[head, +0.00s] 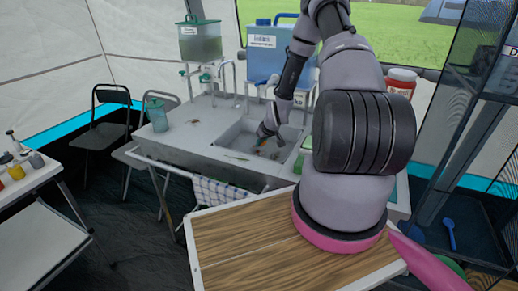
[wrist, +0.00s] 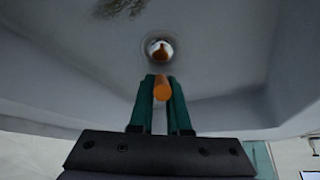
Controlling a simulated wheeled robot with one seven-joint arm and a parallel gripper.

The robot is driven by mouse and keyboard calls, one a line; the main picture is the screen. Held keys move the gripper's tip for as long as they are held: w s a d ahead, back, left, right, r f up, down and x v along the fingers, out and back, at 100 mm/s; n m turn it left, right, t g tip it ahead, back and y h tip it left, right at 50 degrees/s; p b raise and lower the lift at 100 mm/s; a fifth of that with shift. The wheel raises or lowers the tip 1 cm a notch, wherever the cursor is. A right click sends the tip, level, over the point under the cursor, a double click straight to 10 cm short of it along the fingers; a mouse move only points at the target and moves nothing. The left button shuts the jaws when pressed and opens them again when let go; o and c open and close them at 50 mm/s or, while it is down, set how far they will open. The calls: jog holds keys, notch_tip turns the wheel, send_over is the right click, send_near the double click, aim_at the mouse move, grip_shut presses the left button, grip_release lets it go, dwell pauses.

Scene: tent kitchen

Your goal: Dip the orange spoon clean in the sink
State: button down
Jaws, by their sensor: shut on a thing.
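The orange spoon (wrist: 162,90) is between the two green fingers of my gripper (wrist: 161,100) in the wrist view, its handle end toward the camera. My gripper is shut on it. The sink basin (wrist: 225,85) is grey and surrounds the fingers, with a round drain (wrist: 161,48) beyond them. An orange patch shows at the drain; I cannot tell if it is the spoon's far end or a reflection. In the head view, my gripper (head: 262,138) reaches down into the sink (head: 232,136), and the spoon is too small to make out clearly.
A brown smear (wrist: 120,8) marks the basin. A blue water container (head: 268,62) and a green-lidded dispenser (head: 200,42) stand behind the sink. A checked towel (head: 222,194) hangs in front. A wooden tabletop (head: 245,245) lies nearer.

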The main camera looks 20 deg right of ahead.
jog(key=shift+r, duration=0.15)
notch_tip(320, 180, up, 15)
dwell(1.4)
dwell(2.0)
notch_tip(320, 180, up, 4)
dwell(0.4)
jog(key=shift+s, duration=0.15)
dwell(0.5)
